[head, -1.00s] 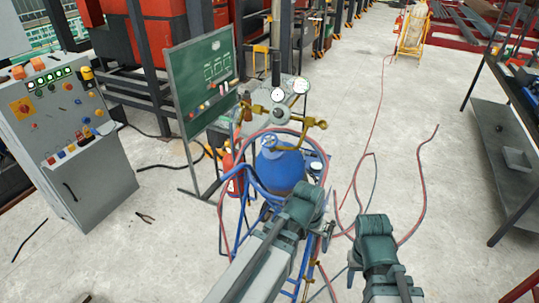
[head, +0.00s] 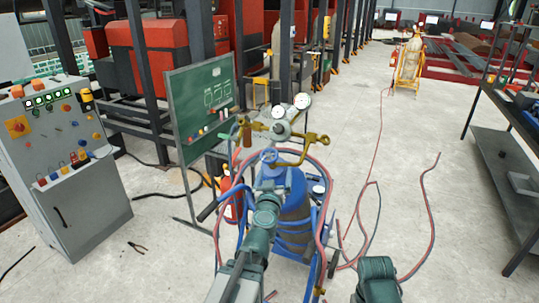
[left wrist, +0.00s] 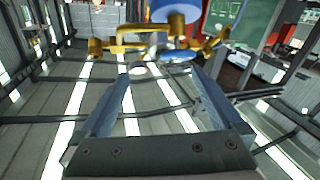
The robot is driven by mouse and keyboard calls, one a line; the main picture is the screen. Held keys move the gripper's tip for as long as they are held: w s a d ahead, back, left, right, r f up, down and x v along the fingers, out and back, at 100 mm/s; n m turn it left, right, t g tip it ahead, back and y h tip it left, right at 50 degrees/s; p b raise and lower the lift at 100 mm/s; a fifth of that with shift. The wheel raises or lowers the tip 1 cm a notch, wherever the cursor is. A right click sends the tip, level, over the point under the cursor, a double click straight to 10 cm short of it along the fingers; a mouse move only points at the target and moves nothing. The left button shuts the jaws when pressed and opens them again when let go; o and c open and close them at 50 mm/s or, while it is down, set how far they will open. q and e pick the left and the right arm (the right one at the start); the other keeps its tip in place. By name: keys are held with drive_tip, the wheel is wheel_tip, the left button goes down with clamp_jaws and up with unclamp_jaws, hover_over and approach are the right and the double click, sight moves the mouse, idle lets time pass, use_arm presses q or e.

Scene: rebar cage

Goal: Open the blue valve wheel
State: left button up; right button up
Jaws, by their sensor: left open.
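In the left wrist view the blue wheel (left wrist: 168,55) shows edge-on near the top, just beyond the fingertips. My left gripper (left wrist: 162,75) is open, its two fingers apart with nothing between them. In the head view my left arm reaches up in front of the cylinder, its wrist hiding part of it and most of the fingers. My right arm shows only a green joint at the bottom; its gripper is out of view.
Brass regulators with round gauges (head: 302,101) and brass pipes crowd the wheel. Red and blue hoses (head: 322,190) loop around the cylinder. A green chalkboard (head: 190,110) and a control cabinet (head: 70,180) stand to the left.

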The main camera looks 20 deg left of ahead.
sight(269, 155)
use_arm(q)
drive_tip(key=shift+n+g+y, duration=0.3)
drive_tip(key=shift+n+y, duration=0.2)
drive_tip(key=shift+y, duration=0.2)
drive_tip(key=x, duration=0.4)
drive_tip(key=a+x, duration=0.1)
drive_tip(key=x, duration=0.4)
drive_tip(key=a+x, duration=0.1)
drive_tip(key=x, duration=0.4)
drive_tip(key=shift+s+f, duration=0.15)
drive_tip(key=shift+s, duration=0.25)
drive_tip(key=c, duration=1.2)
